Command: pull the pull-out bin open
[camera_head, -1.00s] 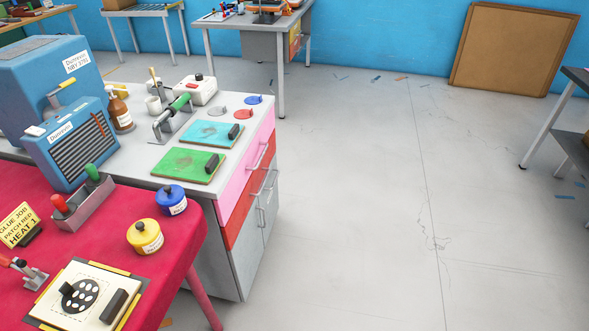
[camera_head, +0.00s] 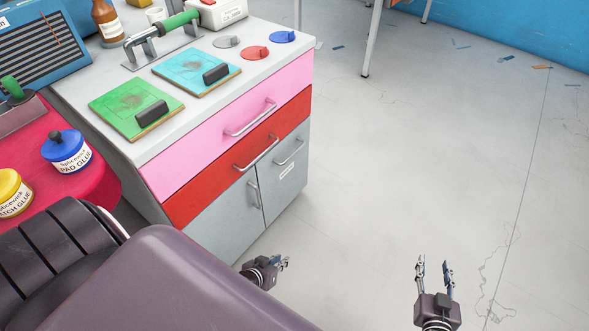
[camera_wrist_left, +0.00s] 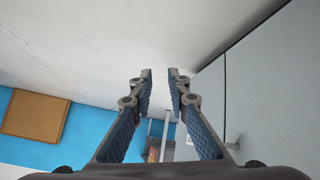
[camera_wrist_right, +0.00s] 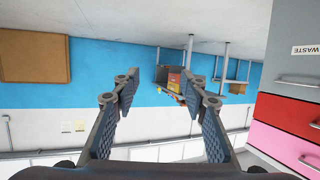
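The pull-out bin (camera_head: 283,186) is the grey front at the right end of the cabinet, with a white label and a silver bar handle (camera_head: 289,152) above it. Its front looks flush with the cabinet. In the right wrist view its label (camera_wrist_right: 306,50) reads "WASTE". My left gripper (camera_head: 284,262) is low in front of the cabinet, apart from the bin; its fingers (camera_wrist_left: 161,74) are parted with nothing between them. My right gripper (camera_head: 434,265) is over the floor to the right, wide open and empty (camera_wrist_right: 163,88).
A pink drawer (camera_head: 225,125) and a red drawer (camera_head: 240,171) are above a grey door (camera_head: 225,215) on the same cabinet; all look closed. A table with blue (camera_head: 67,150) and yellow glue pots (camera_head: 10,195) stands at left.

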